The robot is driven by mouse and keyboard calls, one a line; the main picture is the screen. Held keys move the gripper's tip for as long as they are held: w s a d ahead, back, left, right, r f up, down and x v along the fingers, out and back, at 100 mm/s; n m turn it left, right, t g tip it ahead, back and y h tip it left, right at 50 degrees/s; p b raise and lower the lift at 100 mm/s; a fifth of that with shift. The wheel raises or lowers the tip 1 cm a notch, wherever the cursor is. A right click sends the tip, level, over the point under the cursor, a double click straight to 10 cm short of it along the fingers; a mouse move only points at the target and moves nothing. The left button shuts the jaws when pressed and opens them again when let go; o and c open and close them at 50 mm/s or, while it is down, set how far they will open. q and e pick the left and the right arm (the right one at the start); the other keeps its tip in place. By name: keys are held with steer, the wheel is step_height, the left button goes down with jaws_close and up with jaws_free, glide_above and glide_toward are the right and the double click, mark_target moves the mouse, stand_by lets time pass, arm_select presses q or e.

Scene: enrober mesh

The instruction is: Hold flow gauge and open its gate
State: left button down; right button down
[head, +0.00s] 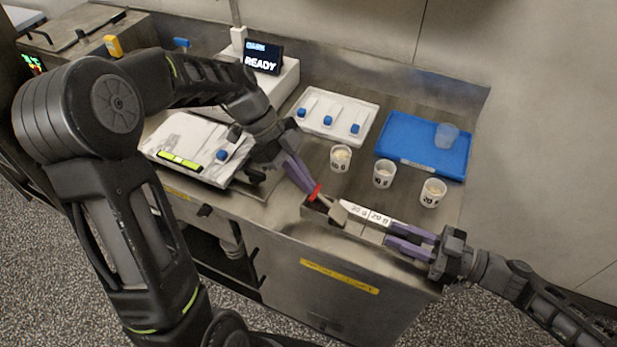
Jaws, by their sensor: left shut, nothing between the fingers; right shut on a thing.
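The flow gauge (367,216) looks like a slim white bar with dark "20 g" style markings and a beige end at its left. My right gripper (390,233) comes in from the right, its purple fingers shut on the gauge's right part. My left gripper (312,191) is shut and empty, its purple fingertips just up and left of the gauge's beige end. A small red piece (316,191), perhaps the gate, shows at those fingertips. I cannot tell whether they touch it, or whether the gate is open.
Three labelled cups (383,174) stand on the steel counter behind the gauge. A blue tray (405,158) holds a clear cup (446,135). A white tray (340,107) holds blue-capped items. A display (262,58) reads READY. A white panel (190,139) lies left.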

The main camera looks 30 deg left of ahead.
arm_select(q)
steer(key=shift+d, duration=0.1)
steer(key=shift+s+d+f, duration=0.15)
steer(key=shift+s+d, duration=0.05)
steer(key=shift+d, duration=0.8)
arm_select(e)
steer(key=shift+s+a+r, duration=0.1)
steer(key=shift+s+a, duration=0.1)
arm_select(q)
steer(key=shift+w+a+r, duration=0.1)
steer(key=shift+a+r, duration=0.1)
steer(key=shift+r, duration=0.1)
steer(key=v, duration=0.7)
steer(key=shift+a+r, duration=0.2)
steer(key=shift+a, duration=0.2)
arm_select(e)
steer(key=shift+w+d, duration=0.2)
arm_select(q)
steer(key=shift+w, duration=0.1)
